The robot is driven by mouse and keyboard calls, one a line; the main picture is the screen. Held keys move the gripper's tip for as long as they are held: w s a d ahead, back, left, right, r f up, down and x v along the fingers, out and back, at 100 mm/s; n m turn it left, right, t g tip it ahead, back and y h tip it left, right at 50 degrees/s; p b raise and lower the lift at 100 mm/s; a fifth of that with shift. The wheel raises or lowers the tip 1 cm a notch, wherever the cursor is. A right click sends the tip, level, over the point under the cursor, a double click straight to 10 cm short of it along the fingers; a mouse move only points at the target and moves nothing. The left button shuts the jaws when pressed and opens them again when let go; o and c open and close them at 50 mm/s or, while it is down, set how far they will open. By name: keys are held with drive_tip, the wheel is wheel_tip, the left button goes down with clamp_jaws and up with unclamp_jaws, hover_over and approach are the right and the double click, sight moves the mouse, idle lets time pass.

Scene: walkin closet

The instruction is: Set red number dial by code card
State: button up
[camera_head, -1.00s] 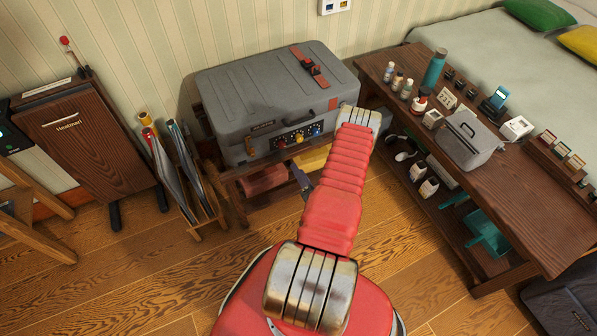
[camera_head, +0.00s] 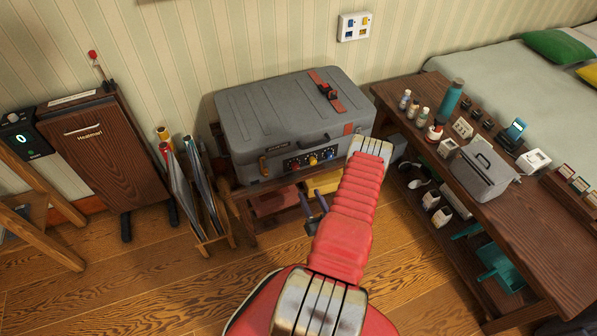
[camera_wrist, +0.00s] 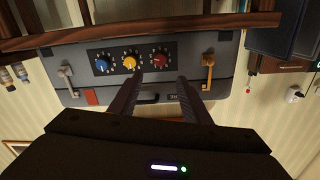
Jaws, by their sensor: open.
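The red number dial (camera_head: 295,163) is on the front panel of a grey suitcase (camera_head: 262,112), beside a yellow dial (camera_head: 313,160) and a blue dial (camera_head: 328,154). The wrist view is upside down; there the red dial (camera_wrist: 160,58) is rightmost of the three. My gripper (camera_head: 314,203) is open and empty in front of the case, below the dials.
The case rests on a low wooden rack (camera_head: 245,208). The wooden bench (camera_head: 548,240) at right carries bottles and a grey box (camera_head: 483,168). A folder stand (camera_head: 215,240) is at left. A wall plate (camera_head: 354,27) has coloured squares. Front floor is clear.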

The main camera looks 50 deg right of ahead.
sight(297, 168)
drive_tip(key=shift+n, duration=0.4)
drive_tip(key=x, duration=1.3)
drive_tip(key=shift+w+d, duration=0.25)
drive_tip(key=shift+w, duration=0.05)
drive_tip(key=shift+c, duration=0.5)
drive_tip(key=c, duration=0.9)
drive_tip(key=shift+s+d, duration=0.1)
drive_tip(key=shift+d, duration=0.15)
drive_tip(key=shift+c, duration=0.2)
drive_tip(key=shift+a, duration=0.15)
